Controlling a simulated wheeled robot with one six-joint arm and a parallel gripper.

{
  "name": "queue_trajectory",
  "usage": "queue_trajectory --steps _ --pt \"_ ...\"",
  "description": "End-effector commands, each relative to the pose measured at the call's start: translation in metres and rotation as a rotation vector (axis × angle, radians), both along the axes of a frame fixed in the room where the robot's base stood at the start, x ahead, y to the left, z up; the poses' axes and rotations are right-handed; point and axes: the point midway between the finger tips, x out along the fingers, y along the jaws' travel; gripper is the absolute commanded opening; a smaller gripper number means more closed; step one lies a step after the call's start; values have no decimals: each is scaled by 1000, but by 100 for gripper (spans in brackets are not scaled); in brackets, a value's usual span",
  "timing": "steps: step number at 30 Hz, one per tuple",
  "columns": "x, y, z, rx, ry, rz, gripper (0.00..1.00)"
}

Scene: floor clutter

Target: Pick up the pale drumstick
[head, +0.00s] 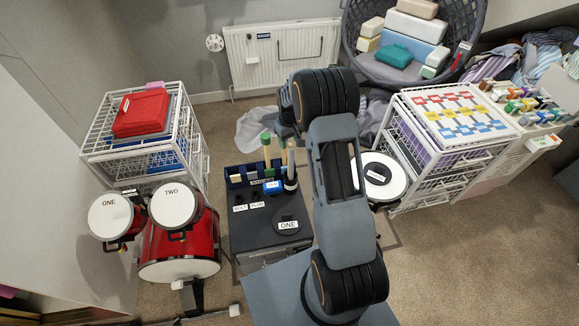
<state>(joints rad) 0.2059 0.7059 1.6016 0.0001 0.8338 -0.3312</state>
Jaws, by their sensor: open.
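A pale wooden stick (291,160), which looks like the pale drumstick, stands upright in a small dark holder (290,183) at the back right of a dark box top (262,230). A green-topped stick (266,146) and another stick with a green upper part (283,154) stand close to its left. My arm reaches away over the box's right side. My gripper (288,130) is at its far end, just beyond the sticks, and mostly hidden by the arm. What shows of it holds nothing, and its fingertips are not clear.
Red drums (178,245) stand left of the box. A white wire drawer unit (145,145) is behind them. Another wire unit (440,150) and a white round drum (383,178) stand on the right. A radiator (280,52) is on the back wall. Carpet is clear at lower right.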

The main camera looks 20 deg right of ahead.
Motion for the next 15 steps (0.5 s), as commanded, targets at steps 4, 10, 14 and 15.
queue_trajectory --steps 4,10,14,15 --pt "0 0 -10 1 3 0 51" --pt "1 -1 -37 1 3 -1 51" --pt "1 -1 -49 0 1 -1 51" --pt "1 -1 -51 0 1 -1 51"
